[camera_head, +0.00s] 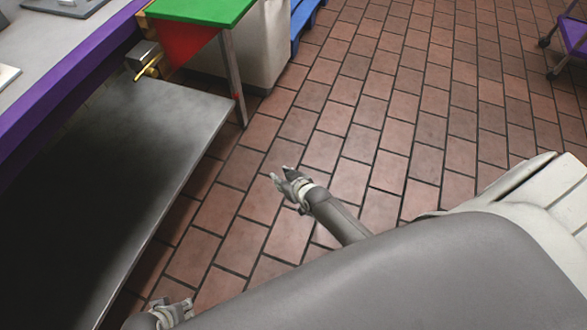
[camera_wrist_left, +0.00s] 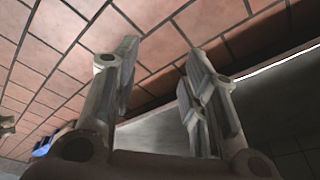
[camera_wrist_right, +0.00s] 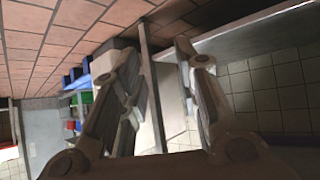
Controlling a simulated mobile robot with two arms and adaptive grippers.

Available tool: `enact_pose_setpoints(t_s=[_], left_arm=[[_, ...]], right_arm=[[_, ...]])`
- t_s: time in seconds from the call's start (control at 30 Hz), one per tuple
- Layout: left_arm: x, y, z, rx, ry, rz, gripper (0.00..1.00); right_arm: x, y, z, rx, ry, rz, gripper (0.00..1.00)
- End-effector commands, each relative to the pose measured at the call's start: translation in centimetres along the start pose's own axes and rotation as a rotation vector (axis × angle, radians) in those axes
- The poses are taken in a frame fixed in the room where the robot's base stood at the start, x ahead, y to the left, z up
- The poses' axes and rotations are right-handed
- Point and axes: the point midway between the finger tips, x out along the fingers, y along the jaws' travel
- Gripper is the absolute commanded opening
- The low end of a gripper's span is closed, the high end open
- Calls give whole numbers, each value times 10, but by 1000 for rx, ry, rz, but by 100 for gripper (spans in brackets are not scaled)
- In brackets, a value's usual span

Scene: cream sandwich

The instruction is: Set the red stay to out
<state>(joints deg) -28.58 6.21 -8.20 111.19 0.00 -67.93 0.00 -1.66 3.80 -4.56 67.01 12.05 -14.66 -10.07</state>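A red panel (camera_head: 187,44), which looks like the red stay, sits under the green top (camera_head: 205,10) at the end of the counter. It narrows downwards, and I cannot tell from this view whether it is in or out. A yellow bar (camera_head: 148,68) and a grey block are beside it on the left. My right gripper (camera_head: 281,180) is over the tiled floor, well below and right of the red panel; its fingers are apart and empty in the right wrist view (camera_wrist_right: 156,55). My left gripper (camera_head: 175,310) is at the bottom left, far from the panel; its fingers are apart and empty in the left wrist view (camera_wrist_left: 160,60).
A purple-edged counter (camera_head: 70,85) runs along the left. A grey metal shelf (camera_head: 185,150) lies below it, with a metal leg (camera_head: 233,80) at its far corner. A pale bin (camera_head: 262,45) and a blue pallet (camera_head: 303,22) stand behind.

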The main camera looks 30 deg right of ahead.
Motion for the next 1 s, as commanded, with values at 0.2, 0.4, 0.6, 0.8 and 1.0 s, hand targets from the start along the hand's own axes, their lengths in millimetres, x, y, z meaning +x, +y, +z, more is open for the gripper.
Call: enact_pose_setpoints(t_s=[0.2, 0.4, 0.6, 0.8, 1.0], left_arm=[[-9, 0, -2, 0, 0, 0, 40], [-10, 0, -3, 0, 0, 0, 40], [-10, 0, -2, 0, 0, 0, 40], [-10, 0, -3, 0, 1, 0, 40], [-18, -1, -6, -1, 10, -1, 40]], right_arm=[[-8, -2, 18, -4, -42, -2, 30], [-9, -3, 24, -5, -52, -2, 30], [-9, -3, 24, -5, -52, -2, 30], [-8, -2, 23, 0, -50, -2, 5], [-5, 2, 1, 191, 4, -25, 0]])
